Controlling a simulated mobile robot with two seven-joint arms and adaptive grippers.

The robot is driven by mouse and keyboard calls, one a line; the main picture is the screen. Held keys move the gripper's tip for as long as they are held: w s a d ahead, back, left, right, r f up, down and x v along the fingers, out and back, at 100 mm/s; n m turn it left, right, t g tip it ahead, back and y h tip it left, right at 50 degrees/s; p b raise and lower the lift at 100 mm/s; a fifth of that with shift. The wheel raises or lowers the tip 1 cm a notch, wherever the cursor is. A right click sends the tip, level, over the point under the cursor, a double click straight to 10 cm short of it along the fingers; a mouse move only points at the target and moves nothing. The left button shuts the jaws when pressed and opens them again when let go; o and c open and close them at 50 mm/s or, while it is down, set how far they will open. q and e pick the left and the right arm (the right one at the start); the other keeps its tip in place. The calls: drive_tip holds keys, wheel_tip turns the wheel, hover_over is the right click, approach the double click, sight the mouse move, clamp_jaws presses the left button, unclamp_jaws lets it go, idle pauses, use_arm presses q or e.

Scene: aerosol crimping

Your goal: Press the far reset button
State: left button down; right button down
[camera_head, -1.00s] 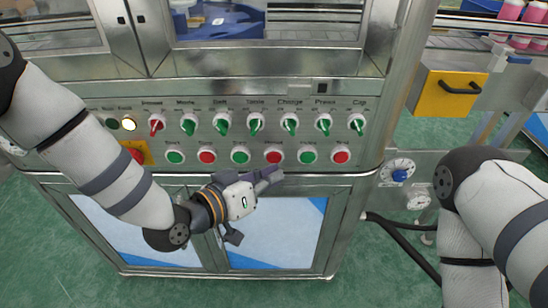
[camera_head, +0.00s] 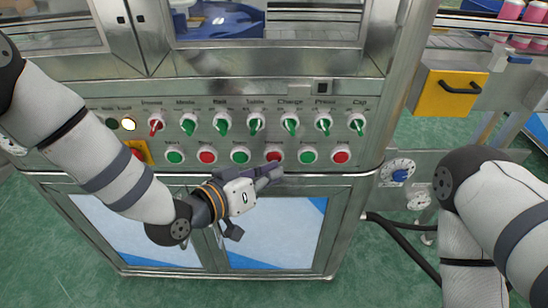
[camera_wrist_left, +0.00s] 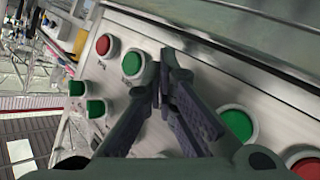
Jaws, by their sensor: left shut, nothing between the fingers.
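A steel control panel (camera_head: 110,172) carries a lower row of round green and red buttons; their small labels are too blurred to read surely. A red button (camera_head: 275,156) sits just beyond the tips of my left gripper (camera_head: 276,171), which is shut and empty. Whether the tips touch it cannot be told. To its right are a green button (camera_head: 308,155) and a red end button (camera_head: 341,157). In the left wrist view, my left gripper (camera_wrist_left: 165,75) lies between two green buttons, (camera_wrist_left: 133,63) and (camera_wrist_left: 237,123), covering the red one. My right gripper is out of frame.
Several selector switches (camera_head: 256,125) stick out above the button row. A red stop button on a yellow plate (camera_head: 146,151) is partly behind my left arm. Cabinet doors (camera_head: 290,230) lie below.

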use_arm(q)
drive_tip(key=shift+w, duration=0.4)
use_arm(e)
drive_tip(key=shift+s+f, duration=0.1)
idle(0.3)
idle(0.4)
use_arm(q)
drive_tip(key=shift+s, duration=0.85)
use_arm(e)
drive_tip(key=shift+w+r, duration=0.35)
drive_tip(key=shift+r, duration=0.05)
use_arm(q)
drive_tip(key=shift+p, duration=0.3)
